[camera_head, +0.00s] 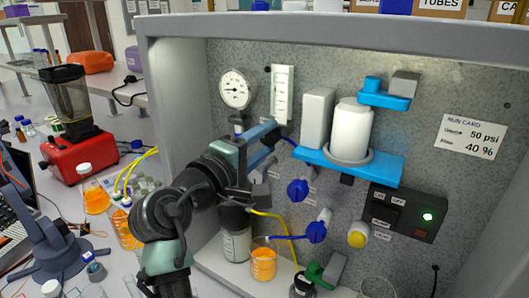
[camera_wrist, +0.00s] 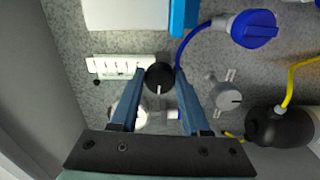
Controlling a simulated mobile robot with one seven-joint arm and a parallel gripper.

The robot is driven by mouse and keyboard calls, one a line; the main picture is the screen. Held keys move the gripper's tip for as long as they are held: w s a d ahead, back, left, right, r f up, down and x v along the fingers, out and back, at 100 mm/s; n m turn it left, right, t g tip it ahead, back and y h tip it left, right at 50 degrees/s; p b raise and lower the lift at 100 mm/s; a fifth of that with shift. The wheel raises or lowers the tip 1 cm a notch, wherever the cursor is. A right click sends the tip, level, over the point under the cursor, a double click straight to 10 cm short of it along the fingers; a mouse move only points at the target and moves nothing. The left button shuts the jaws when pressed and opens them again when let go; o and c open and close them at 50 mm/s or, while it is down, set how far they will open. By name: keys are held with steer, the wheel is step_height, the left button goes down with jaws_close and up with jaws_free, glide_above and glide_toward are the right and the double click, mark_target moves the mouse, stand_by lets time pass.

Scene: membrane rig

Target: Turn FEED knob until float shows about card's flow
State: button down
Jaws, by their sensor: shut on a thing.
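A black round knob (camera_wrist: 160,77) with a white pointer mark sits between my fingertips in the wrist view. The knob's label cannot be read. The white flow meter (camera_head: 283,94) stands upright just above my gripper in the head view and shows beside my finger in the wrist view (camera_wrist: 108,65). Its float is too small to read. The run card (camera_head: 472,137) at right reads 50 psi and 40 %.
A round pressure gauge (camera_head: 236,89) is left of the flow meter. Blue valve handles (camera_head: 298,190) are below right of my gripper. A grey knob (camera_wrist: 228,97) is beside it in the wrist view. An orange-filled beaker (camera_head: 263,264) stands on the rig floor.

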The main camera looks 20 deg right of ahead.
steer(key=shift+f+m+b, duration=0.15)
steer(key=shift+m+b, duration=0.75)
steer(key=shift+m, duration=0.3)
steer(key=shift+c, duration=2)
jaws_free()
steer(key=shift+s+a, duration=0.1)
steer(key=b+v, duration=0.3)
steer(key=v, duration=0.9)
steer(key=shift+s+a, duration=0.25)
